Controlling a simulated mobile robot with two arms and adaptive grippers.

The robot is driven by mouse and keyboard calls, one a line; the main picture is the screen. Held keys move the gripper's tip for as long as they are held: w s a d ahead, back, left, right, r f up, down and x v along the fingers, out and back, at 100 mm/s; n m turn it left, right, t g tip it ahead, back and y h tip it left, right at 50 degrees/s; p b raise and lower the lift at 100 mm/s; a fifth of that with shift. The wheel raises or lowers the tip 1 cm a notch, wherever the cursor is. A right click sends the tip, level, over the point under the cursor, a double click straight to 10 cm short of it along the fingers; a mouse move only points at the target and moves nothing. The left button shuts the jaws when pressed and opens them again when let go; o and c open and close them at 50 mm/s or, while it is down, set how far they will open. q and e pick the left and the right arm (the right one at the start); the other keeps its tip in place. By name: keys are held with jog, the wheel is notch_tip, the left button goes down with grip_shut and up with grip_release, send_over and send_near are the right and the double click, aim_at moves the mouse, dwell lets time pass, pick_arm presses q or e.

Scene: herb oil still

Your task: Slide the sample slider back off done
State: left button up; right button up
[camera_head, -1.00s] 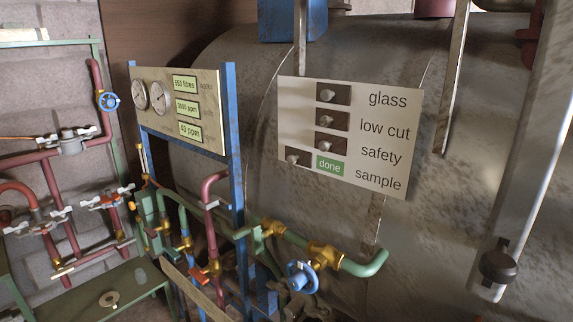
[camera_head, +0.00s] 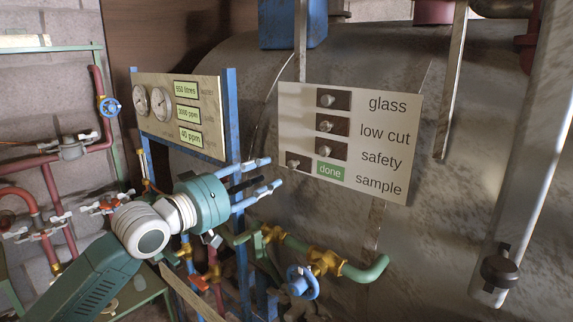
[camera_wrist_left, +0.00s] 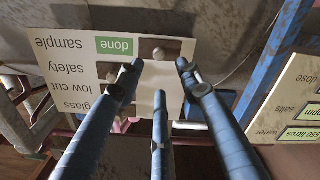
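The white panel (camera_head: 391,150) on the tank has a "sample" row at its bottom. The dark sample slider with its light knob (camera_head: 293,163) sits at the left of that row, and the green "done" label (camera_head: 330,170) shows uncovered to its right. My left gripper (camera_head: 275,172) is open and empty, its fingers pointing right, just left of the knob. In the left wrist view the panel is upside down, and the slider knob (camera_wrist_left: 160,53) appears between the spread fingertips (camera_wrist_left: 160,68). I cannot tell how near they are. My right gripper is not in view.
Above are the glass, low cut and safety sliders (camera_head: 331,151). A gauge board (camera_head: 172,116) with blue posts stands left, close behind my gripper. Green pipes with a blue valve wheel (camera_head: 302,283) run below the panel. A slanted metal post (camera_head: 527,150) is at right.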

aim_at(290, 165)
pick_arm(q)
jog(key=p+x, duration=0.2)
jog(key=x, duration=0.5)
jog(key=shift+w+d, duration=0.2)
jog(key=shift+w, duration=0.05)
jog(key=shift+w+d+f, duration=0.1)
jog(key=shift+w+d, duration=0.2)
jog(key=shift+w, duration=0.15)
grip_shut()
